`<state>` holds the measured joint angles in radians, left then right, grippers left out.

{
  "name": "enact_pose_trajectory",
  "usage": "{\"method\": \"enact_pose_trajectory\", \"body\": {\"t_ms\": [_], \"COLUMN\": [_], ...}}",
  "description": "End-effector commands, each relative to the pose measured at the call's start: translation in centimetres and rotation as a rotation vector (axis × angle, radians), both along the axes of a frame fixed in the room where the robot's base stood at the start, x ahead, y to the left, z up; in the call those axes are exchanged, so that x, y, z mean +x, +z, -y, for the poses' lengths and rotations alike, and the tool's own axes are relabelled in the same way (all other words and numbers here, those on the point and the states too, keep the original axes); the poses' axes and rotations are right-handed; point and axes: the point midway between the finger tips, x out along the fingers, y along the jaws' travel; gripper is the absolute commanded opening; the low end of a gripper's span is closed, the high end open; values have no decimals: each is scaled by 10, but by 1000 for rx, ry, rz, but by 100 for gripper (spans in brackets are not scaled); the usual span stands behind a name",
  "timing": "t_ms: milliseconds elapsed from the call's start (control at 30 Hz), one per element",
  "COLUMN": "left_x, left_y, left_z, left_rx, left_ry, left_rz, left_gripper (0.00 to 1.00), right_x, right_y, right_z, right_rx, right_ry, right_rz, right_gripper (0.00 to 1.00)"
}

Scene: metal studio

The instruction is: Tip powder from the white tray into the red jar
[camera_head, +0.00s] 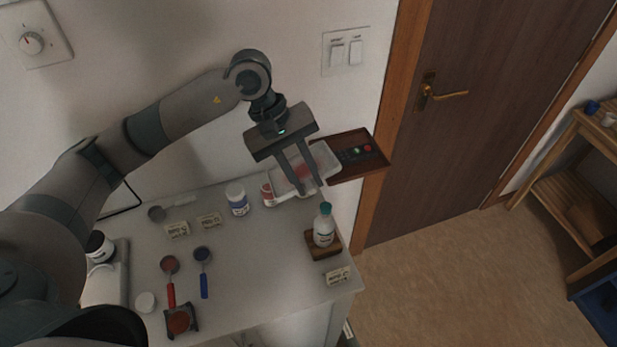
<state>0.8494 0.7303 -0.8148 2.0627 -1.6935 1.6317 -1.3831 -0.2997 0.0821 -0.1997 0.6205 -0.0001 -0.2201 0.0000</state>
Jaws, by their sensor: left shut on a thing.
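My left gripper (311,188) is shut on the white tray (328,155) and points downward over the far right part of the table. The tray is shallow and looks tilted, with a patch of reddish powder in it partly hidden behind the fingers. The red jar (267,193) stands on the table just left of the tray's lower end. The tray covers part of the jar, so I cannot tell whether its mouth is open or whether the two touch. My right gripper is not in view.
A blue-and-white jar (237,199) stands left of the red jar. A teal-capped bottle (324,225) stands on a wooden block in front. A red scoop (170,282) and a blue scoop (203,272) lie nearer.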

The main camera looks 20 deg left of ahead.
Motion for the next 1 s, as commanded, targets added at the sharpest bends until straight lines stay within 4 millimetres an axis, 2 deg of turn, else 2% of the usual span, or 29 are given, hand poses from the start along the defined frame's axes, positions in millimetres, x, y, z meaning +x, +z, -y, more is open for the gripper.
{"method": "enact_pose_trajectory", "body": {"t_ms": [733,1000], "left_x": [2,3], "left_y": [14,14], "left_z": [-17,-20], "left_rx": [-175,-207], "left_ry": [2,0], "left_rz": [-28,-30], "left_gripper": [0,0], "right_x": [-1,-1], "right_y": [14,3], "right_z": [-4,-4], "right_rx": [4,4], "right_ry": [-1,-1], "right_rz": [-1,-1], "right_gripper": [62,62]}}
